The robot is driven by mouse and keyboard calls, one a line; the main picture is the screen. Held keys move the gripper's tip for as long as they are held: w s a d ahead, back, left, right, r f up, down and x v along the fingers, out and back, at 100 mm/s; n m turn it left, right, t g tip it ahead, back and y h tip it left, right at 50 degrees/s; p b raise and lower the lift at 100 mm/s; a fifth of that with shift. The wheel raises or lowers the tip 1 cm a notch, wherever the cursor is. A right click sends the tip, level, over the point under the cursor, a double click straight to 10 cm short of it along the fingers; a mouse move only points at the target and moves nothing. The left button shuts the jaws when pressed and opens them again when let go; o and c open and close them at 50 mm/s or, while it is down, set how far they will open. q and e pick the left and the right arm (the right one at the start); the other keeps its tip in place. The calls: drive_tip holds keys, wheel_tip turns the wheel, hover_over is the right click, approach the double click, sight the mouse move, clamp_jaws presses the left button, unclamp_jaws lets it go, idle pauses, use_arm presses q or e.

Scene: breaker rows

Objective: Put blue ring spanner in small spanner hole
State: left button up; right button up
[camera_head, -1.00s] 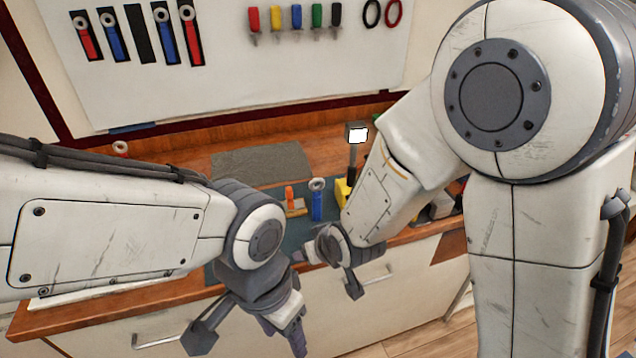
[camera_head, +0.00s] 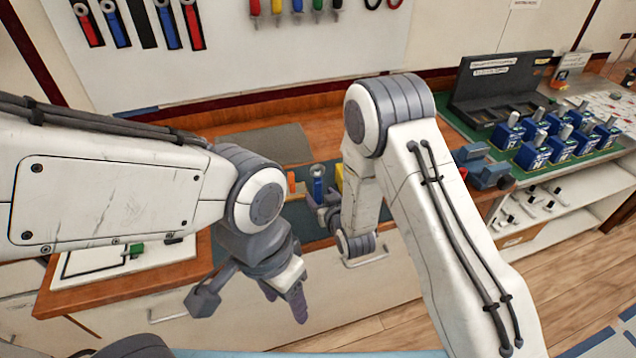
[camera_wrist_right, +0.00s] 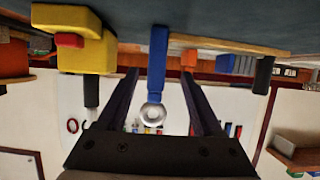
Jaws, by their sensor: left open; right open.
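The blue ring spanner (camera_head: 318,184) stands upright on the workbench mat, ring end up. In the right wrist view, which looks upside down, the blue spanner (camera_wrist_right: 157,70) lies between the two fingers of my right gripper (camera_wrist_right: 160,88). They are open, with a gap on each side. In the head view my right gripper (camera_head: 326,208) is beside the spanner, partly hidden by its arm. An empty dark slot (camera_head: 140,22) shows between hung spanners on the wall board; I cannot tell whether it is the small spanner hole. My left gripper (camera_head: 250,297) is open and empty before the bench front.
An orange-handled tool (camera_head: 291,182) and a yellow object (camera_head: 340,177) flank the spanner closely. A grey mat (camera_head: 262,146) lies clear behind. Blue breakers (camera_head: 533,152) stand on a green board at right. Screwdrivers (camera_head: 297,5) hang on the wall board.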

sight(319, 192)
drive_tip(key=p+x, duration=0.1)
drive_tip(key=x, duration=0.1)
drive_tip(key=p+x, duration=0.1)
drive_tip(key=x, duration=0.1)
drive_tip(key=shift+w+d+f, duration=0.1)
drive_tip(key=shift+d+f, duration=0.1)
drive_tip(key=shift+w+a+f, duration=0.15)
drive_tip(key=shift+w+f, duration=0.1)
drive_tip(key=shift+w, duration=0.15)
clamp_jaws()
